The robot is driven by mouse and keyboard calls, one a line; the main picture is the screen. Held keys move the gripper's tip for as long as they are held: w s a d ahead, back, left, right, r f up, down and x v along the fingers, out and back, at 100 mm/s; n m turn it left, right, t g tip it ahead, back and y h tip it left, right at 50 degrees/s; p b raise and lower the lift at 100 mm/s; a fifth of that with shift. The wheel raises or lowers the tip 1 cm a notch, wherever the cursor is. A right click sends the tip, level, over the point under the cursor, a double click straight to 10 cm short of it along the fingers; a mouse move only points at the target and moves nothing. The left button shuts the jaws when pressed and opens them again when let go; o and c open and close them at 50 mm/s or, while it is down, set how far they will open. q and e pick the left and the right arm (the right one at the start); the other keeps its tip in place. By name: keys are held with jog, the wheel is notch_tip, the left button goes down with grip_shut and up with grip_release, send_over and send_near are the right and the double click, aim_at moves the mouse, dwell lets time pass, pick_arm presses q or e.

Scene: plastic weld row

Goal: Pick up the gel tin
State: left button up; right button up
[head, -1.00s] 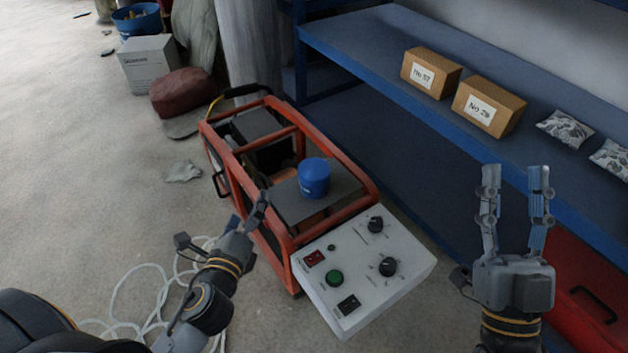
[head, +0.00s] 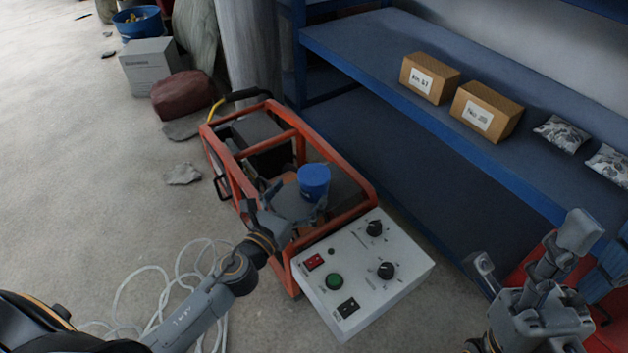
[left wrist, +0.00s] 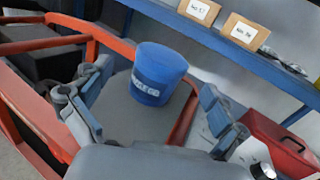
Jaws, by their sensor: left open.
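The gel tin (head: 314,181) is a blue cylinder with a rounded lid. It stands upright on a grey plate on the orange-framed machine. In the left wrist view the tin (left wrist: 158,75) shows a pale label and sits ahead, between my open fingers. My left gripper (head: 293,198) is open at the near side of the tin, and I see no clear contact. Its two fingers also show in the left wrist view (left wrist: 150,112), one on each side. My right gripper (head: 575,255) is at the lower right, far from the tin, with its fingers apart and empty.
The machine's orange frame (head: 335,157) surrounds the plate. A white control box (head: 362,265) with knobs is at its near end. A blue shelf (head: 385,45) with two cartons (head: 486,110) stands behind. A red case (left wrist: 275,140) lies to the right.

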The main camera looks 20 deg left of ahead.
aim_at(314, 178)
pick_arm(q)
jog(key=shift+b+x, duration=0.35)
jog(key=shift+x, duration=2.6)
jog(key=shift+s+d+f, duration=0.1)
jog(key=c, duration=1.5)
